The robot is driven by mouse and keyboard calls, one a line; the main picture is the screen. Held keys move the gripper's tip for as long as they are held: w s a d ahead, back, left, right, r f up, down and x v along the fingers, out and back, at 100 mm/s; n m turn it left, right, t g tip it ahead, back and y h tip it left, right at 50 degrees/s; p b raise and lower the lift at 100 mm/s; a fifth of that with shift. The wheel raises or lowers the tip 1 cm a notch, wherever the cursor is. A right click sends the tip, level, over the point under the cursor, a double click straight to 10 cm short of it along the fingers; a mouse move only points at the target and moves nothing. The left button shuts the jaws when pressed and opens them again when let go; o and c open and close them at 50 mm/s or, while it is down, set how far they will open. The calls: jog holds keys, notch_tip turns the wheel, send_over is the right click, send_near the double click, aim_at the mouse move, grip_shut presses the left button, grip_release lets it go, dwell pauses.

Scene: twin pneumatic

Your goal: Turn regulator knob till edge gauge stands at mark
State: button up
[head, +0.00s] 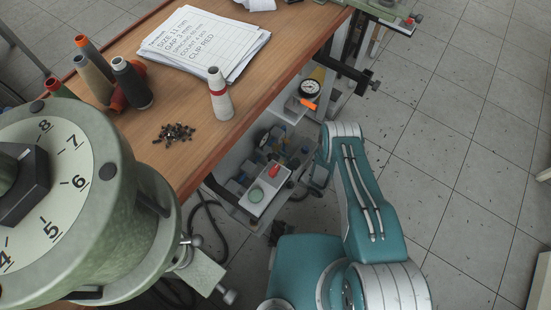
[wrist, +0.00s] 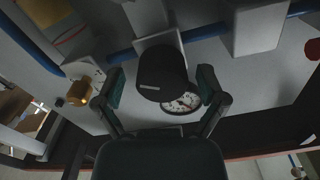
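The black regulator knob (wrist: 163,70) shows in the wrist view, with a small light line on its side. My gripper (wrist: 159,82) is open, with one finger on each side of the knob and a visible gap at both. A round gauge (wrist: 181,104) with a white face and dark rim lies just beyond the knob, partly covered by it. In the head view a white-faced, dark-rimmed gauge (head: 311,87) sits beside the table edge. Its needle and any mark are too small to read. My gripper is hidden in the head view.
A wooden table (head: 190,165) holds papers (head: 203,42), thread cones (head: 132,83) and small dark bits (head: 174,133). A large green dial unit (head: 105,205) stands at left. A grey box (head: 265,192) with red and green buttons is below the table. Blue pipes (wrist: 205,31) run behind the knob.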

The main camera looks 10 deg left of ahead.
jog(key=v, duration=1.2)
dwell(1.6)
jog(key=w+a+n, duration=0.1)
jog(key=a+n, duration=0.1)
jog(key=a, duration=0.1)
jog(key=w+a+n, duration=0.2)
jog(key=a, duration=0.2)
jog(key=w+a+n, duration=0.1)
jog(key=a+n, duration=0.1)
jog(key=a, duration=0.2)
jog(key=shift+w+a+f, duration=0.15)
jog(key=shift+w+a, duration=0.1)
jog(key=shift+w, duration=0.1)
jog(key=shift+c, duration=0.2)
jog(key=c, duration=1.1)
